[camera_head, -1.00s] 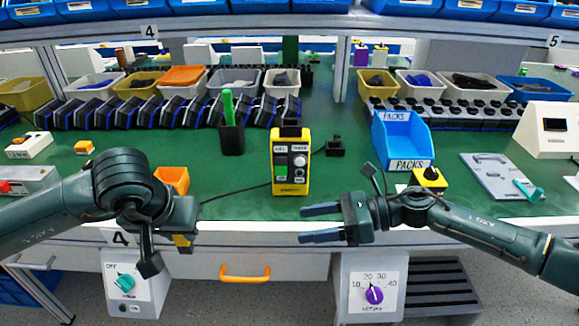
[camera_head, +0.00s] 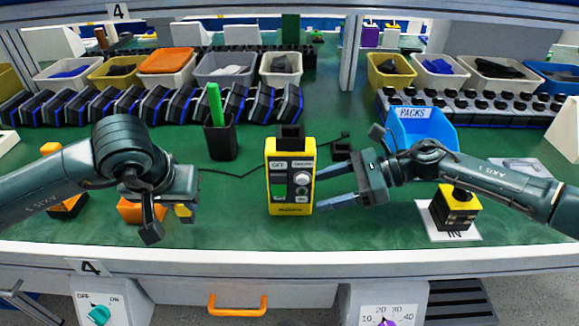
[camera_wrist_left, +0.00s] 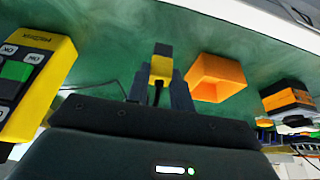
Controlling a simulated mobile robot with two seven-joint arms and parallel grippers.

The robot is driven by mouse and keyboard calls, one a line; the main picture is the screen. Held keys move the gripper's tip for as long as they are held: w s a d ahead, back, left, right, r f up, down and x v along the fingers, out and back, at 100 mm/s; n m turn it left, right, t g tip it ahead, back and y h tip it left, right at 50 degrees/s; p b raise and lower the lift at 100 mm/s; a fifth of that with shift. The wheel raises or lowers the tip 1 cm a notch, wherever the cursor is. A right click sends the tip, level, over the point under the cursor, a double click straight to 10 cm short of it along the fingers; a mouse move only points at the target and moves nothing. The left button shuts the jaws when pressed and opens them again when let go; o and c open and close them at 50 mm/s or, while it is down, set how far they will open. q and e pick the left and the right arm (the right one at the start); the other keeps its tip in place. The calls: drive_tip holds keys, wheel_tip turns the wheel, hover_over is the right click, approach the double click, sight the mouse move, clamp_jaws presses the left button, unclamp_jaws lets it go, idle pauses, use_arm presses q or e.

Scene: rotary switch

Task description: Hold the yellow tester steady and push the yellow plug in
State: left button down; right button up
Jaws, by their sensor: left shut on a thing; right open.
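A black cable runs from the plug. My right gripper (camera_head: 318,188) is open, its two fingers pointing left, with the tips close to the tester's right side. I cannot tell whether they touch it.
An orange bin (camera_head: 139,210) sits beside my left gripper. A black cup (camera_head: 220,141) with a green stick stands behind the tester. A yellow-black block (camera_head: 455,208) is on a white IN card at right. A blue PACKS bin (camera_head: 424,128) stands behind my right arm.

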sight(301, 196)
use_arm(q)
drive_tip(key=shift+s+f+b, duration=0.1)
drive_tip(key=shift+f+b, duration=0.3)
drive_tip(key=shift+b, duration=0.1)
use_arm(e)
drive_tip(key=x, duration=0.4)
drive_tip(key=shift+s+a+f, duration=0.1)
drive_tip(key=shift+a+f, duration=0.1)
use_arm(q)
drive_tip(key=shift+f, duration=0.25)
use_arm(e)
drive_tip(key=shift+a+f, duration=0.2)
drive_tip(key=shift+a, duration=0.5)
drive_tip(key=shift+c, duration=0.4)
drive_tip(key=c, duration=0.9)
drive_tip(key=o, duration=1.3)
drive_tip(key=shift+c, duration=0.2)
drive_tip(key=c, duration=1.2)
drive_tip(key=shift+c, duration=0.2)
